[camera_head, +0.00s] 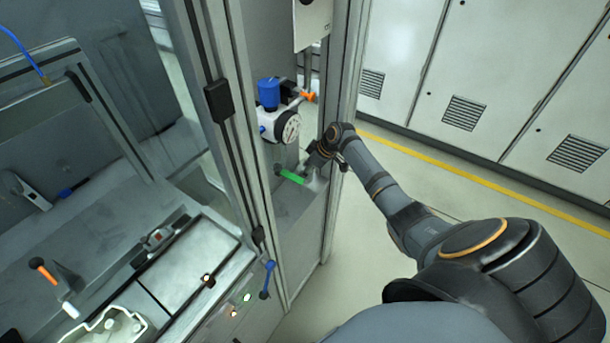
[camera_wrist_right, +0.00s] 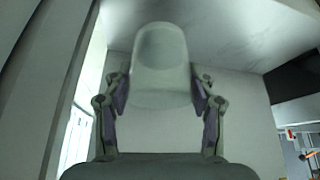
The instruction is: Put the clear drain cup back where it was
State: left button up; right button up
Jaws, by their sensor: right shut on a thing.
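The clear drain cup (camera_wrist_right: 162,62) is between the two fingers of my right gripper (camera_wrist_right: 160,92) in the right wrist view. It looks pale and translucent, with its rounded end away from the wrist. In the head view my right gripper (camera_head: 308,170) is inside the narrow bay, below and a little right of the white filter unit with a blue knob (camera_head: 268,95) and round gauge (camera_head: 290,128). The cup is hard to make out there, and I cannot tell whether it touches the unit. My left gripper is not in view.
A green strip (camera_head: 293,177) lies beside my gripper in the bay. Metal frame posts (camera_head: 215,120) stand left and right of it. An orange-tipped valve (camera_head: 308,97) sticks out near the gauge. A white tray (camera_head: 112,326) is at the lower left. The floor at right is clear.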

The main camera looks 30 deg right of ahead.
notch_tip(320, 180, down, 2)
jog(key=shift+f, duration=0.6)
jog(key=o, duration=1.2)
jog(key=shift+c, duration=0.2)
jog(key=shift+r, duration=0.1)
jog(key=shift+r, duration=0.25)
jog(key=v, duration=0.7)
jog(key=shift+s, duration=0.15)
